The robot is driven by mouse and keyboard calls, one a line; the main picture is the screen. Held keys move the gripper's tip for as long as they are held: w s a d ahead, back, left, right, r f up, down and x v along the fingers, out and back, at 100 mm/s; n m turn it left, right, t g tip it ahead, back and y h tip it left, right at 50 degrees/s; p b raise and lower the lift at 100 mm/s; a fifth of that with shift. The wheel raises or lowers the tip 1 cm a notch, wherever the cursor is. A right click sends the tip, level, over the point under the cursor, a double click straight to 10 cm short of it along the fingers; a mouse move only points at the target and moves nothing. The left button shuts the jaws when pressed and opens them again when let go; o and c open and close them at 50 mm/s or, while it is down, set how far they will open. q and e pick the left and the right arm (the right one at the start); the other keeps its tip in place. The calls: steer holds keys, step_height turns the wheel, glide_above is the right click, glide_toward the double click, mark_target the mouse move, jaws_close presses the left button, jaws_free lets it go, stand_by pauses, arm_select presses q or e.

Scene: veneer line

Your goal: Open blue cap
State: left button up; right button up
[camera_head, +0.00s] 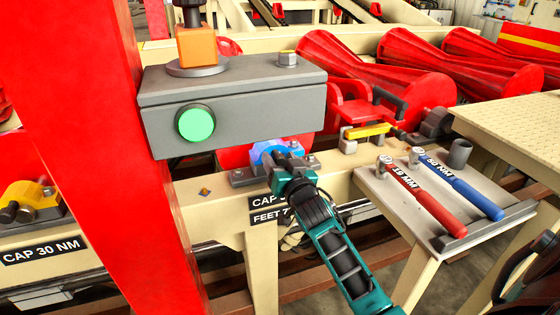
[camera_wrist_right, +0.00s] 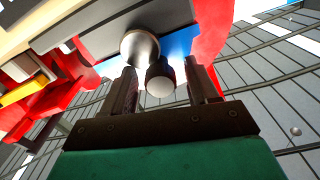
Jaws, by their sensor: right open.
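The blue cap (camera_head: 268,149) sits low under the grey housing, on a grey footed block on the cream beam. Its blue also shows in the right wrist view (camera_wrist_right: 181,44), behind the fingers. My right gripper (camera_head: 285,164) is right at the cap's front and hides part of it. In the right wrist view the right gripper (camera_wrist_right: 164,84) is open. A dark rod with a pale round end (camera_wrist_right: 160,80) shows between its fingers, and a silver cylinder (camera_wrist_right: 140,46) is beside it. I cannot tell whether the fingers touch them. My left gripper is not in view.
The grey housing (camera_head: 235,105) with a green button (camera_head: 195,123) overhangs the cap. A red post (camera_head: 115,130) stands at left. A tray (camera_head: 400,205) at right holds a red wrench (camera_head: 425,195) and a blue wrench (camera_head: 465,188). Red rollers (camera_head: 365,65) lie behind.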

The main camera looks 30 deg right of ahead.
steer(key=shift+w, duration=0.2)
jaws_close()
stand_by(0.5)
